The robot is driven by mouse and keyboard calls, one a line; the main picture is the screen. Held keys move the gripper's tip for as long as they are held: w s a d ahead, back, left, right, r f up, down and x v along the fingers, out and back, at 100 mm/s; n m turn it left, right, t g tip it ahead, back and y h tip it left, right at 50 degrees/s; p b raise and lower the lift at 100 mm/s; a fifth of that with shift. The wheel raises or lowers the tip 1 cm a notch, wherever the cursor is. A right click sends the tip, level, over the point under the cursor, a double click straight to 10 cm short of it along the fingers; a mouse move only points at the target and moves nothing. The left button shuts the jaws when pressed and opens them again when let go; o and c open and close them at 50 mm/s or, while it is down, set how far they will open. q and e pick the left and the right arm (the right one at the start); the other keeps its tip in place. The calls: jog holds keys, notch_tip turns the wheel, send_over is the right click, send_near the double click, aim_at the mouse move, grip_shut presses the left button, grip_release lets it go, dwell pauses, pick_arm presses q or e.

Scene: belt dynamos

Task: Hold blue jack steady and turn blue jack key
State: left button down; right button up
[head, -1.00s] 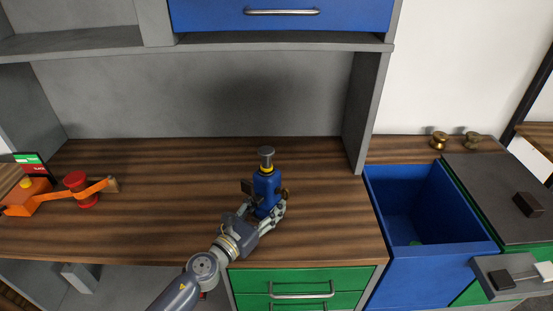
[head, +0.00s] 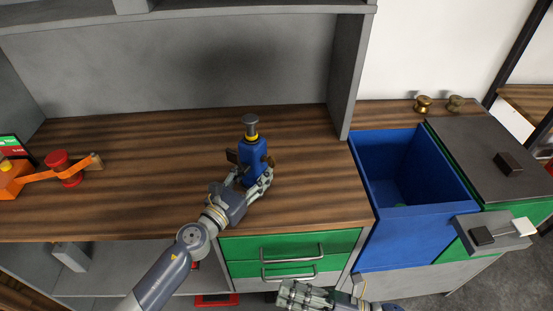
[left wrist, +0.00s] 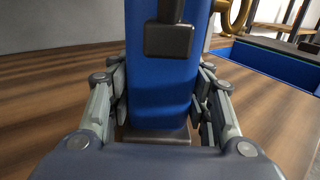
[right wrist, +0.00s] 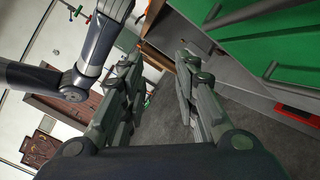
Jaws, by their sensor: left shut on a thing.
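The blue jack (head: 254,160) stands upright on the wooden bench top, with a grey round head and a yellow ring at its top. My left gripper (head: 254,184) is shut on the jack's lower body; the left wrist view shows its fingers on both sides of the blue body (left wrist: 160,95). A dark block on a stem (left wrist: 168,38) sticks out on the jack's near side. A brass key-like ring (left wrist: 232,14) shows at its right side, also in the head view (head: 269,161). My right gripper (head: 285,295) is low in front of the green drawers, open and empty in the right wrist view (right wrist: 158,72).
Green drawers (head: 290,244) with metal handles are under the bench. An orange device with a red spool (head: 62,166) sits at the left. The bench around the jack is clear.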

jog(key=w+d+r+n+t, duration=0.1)
jog(key=w+d+r+n, duration=0.25)
jog(key=w+r, duration=0.8)
jog(key=n+t+h, duration=0.2)
jog(key=n+t, duration=0.1)
jog(key=n, duration=0.1)
send_near(270, 161)
jog(key=x, duration=0.8)
jog(key=shift+w+r, duration=0.3)
jog(key=shift+w, duration=0.1)
grip_shut()
